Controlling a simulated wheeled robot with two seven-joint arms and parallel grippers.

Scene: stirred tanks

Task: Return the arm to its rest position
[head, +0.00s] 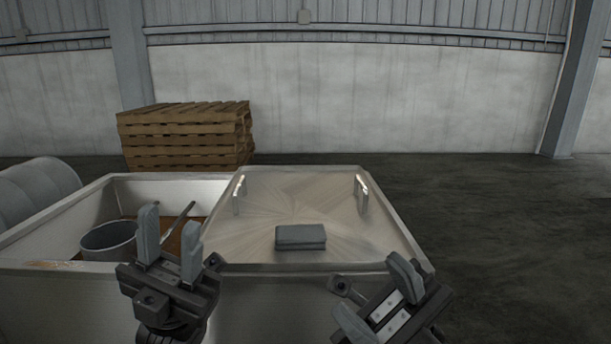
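My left gripper (169,249) points up in front of the tank's open left part, its two grey fingers spread apart with nothing held between them. My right gripper (379,297) is at the lower right, tilted, in front of the tank's front right corner. Its fingers are wide apart and it is empty. My arms are mostly below the picture's lower edge.
The tank (60,267) holds a grey bucket (108,240) and brown contents on its left. A pale lid (300,205) with two upright handles covers its right; a grey block (300,237) lies on it. Pallets (185,138) stand behind. The floor at right is clear.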

